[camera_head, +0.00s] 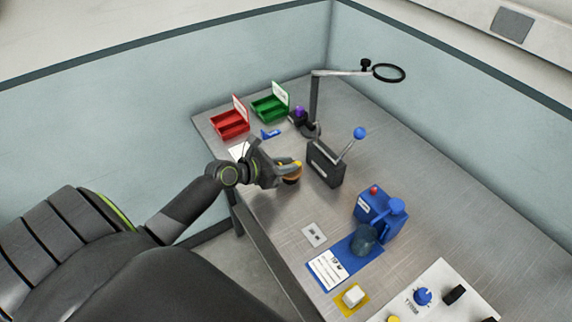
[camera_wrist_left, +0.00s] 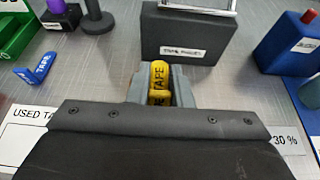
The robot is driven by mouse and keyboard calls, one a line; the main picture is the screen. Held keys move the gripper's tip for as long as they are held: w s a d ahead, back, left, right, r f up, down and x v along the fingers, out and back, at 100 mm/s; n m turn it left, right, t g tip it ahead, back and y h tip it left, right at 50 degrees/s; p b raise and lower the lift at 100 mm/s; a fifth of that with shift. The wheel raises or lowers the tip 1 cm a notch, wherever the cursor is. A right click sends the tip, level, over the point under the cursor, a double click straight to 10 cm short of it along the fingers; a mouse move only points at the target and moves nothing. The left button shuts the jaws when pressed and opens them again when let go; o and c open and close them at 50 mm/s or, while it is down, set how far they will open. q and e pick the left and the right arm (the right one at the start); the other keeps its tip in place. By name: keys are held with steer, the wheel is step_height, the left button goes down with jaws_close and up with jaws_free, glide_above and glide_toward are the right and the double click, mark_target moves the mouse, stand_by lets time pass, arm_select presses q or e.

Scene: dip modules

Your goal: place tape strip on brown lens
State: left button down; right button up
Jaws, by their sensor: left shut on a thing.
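My left gripper (camera_head: 288,170) is over the metal table, shut on a yellow tape strip. The strip (camera_wrist_left: 158,78) stands between the two grey fingers in the left wrist view, with "TAPE" lettering on it. In the head view, a brown-orange rounded thing (camera_head: 292,180) shows right at the fingertips, below the yellow; it may be the brown lens. It is partly hidden, and I cannot tell whether the tape touches it. The lens is not seen in the wrist view. My right gripper is not in view.
A dark box with a lever (camera_head: 325,163) stands just beyond the gripper. Red (camera_head: 231,124) and green bins (camera_head: 270,108) stand at the back left, with a small blue tape piece (camera_wrist_left: 36,70) nearby. A blue device (camera_head: 380,212) and blue mat (camera_head: 345,262) lie nearer right.

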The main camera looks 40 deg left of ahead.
arm_select(q)
steer(key=shift+f, duration=0.15)
steer(key=c, duration=1.3)
jaws_free()
steer(key=shift+r, duration=0.2)
steer(key=v, duration=1.2)
steer(key=shift+d, duration=0.15)
